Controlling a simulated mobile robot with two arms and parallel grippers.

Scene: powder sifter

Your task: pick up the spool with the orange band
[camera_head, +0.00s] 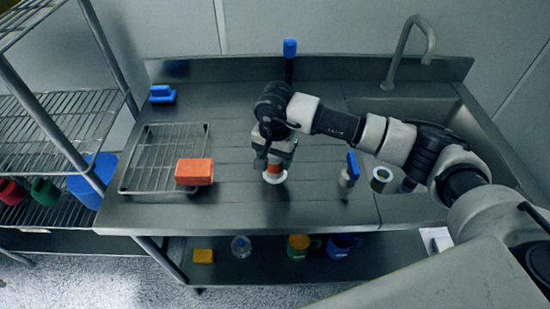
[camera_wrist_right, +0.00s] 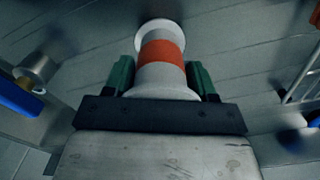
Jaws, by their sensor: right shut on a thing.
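The spool with the orange band (camera_wrist_right: 162,50) is white with wide ends and an orange ring around its middle. In the right wrist view it lies between the green-padded fingers of my right gripper (camera_wrist_right: 163,78), which is shut on it. In the head view the spool (camera_head: 274,172) shows below my right gripper (camera_head: 275,158), over the middle of the metal counter (camera_head: 230,205). I cannot tell whether its lower end touches the counter. My left gripper is not in view.
A wire rack (camera_head: 150,187) with an orange block (camera_head: 194,171) on it is to the left. A blue-handled item (camera_head: 349,170) and an open cylinder (camera_head: 381,178) stand to the right, near the sink (camera_head: 440,112). The counter's front middle is clear.

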